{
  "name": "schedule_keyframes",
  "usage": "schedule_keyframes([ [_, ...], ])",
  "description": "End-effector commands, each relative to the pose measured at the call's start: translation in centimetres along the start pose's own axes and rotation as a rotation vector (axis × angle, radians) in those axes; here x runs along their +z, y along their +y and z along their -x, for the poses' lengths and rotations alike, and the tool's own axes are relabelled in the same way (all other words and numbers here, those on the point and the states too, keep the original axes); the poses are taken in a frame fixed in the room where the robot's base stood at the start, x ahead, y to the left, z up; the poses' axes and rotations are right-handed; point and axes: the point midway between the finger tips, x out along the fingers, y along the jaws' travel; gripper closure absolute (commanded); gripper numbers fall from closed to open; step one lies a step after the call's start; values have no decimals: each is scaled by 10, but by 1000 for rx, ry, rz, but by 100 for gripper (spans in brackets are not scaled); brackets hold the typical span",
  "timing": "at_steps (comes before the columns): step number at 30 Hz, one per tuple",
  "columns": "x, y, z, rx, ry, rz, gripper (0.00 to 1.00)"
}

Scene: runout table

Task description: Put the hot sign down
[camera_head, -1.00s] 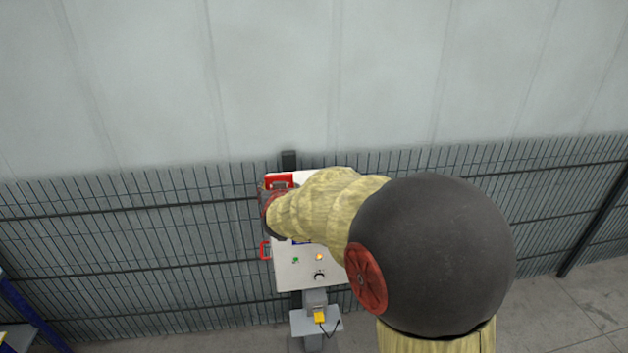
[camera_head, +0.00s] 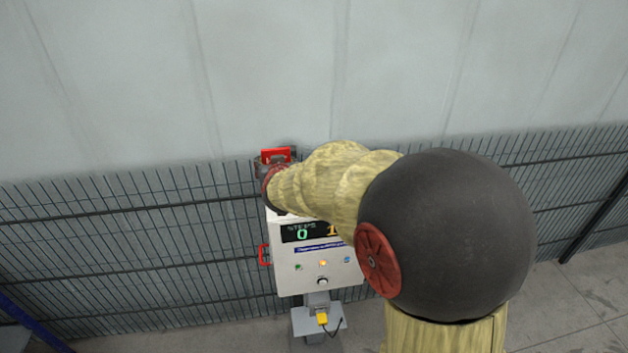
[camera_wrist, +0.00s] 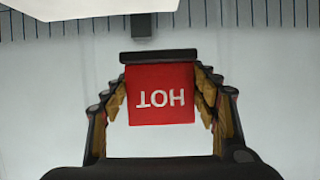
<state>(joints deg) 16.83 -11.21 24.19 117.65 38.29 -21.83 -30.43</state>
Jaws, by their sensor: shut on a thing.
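The hot sign is a red plate with white letters reading HOT, upside down in the wrist view (camera_wrist: 160,112). My gripper (camera_wrist: 162,90) is shut on the hot sign, with a finger along each side of it. In the head view the red sign (camera_head: 275,155) shows at the end of my arm, above the top left of the control panel. My gripper there (camera_head: 268,170) is mostly hidden behind my wrist.
A white control panel (camera_head: 290,272) with a display, lights and a knob stands in front of the wire fence (camera_head: 140,235). A red handle (camera_head: 264,255) is on its left side. A small shelf (camera_head: 303,322) below bears a yellow object (camera_head: 322,318). A pale wall rises behind.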

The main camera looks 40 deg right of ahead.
Motion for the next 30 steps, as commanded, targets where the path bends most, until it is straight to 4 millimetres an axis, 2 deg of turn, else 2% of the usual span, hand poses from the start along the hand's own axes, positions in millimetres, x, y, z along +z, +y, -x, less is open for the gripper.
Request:
schedule_keyframes([
  [5, 4, 12, -7, 3, 1, -1, 67],
  [19, 22, 85, -49, 4, -2, -1, 67],
  [25, 50, 111, -74, 4, -5, -2, 67],
  [30, 61, 122, -85, 1, 0, -1, 67],
])
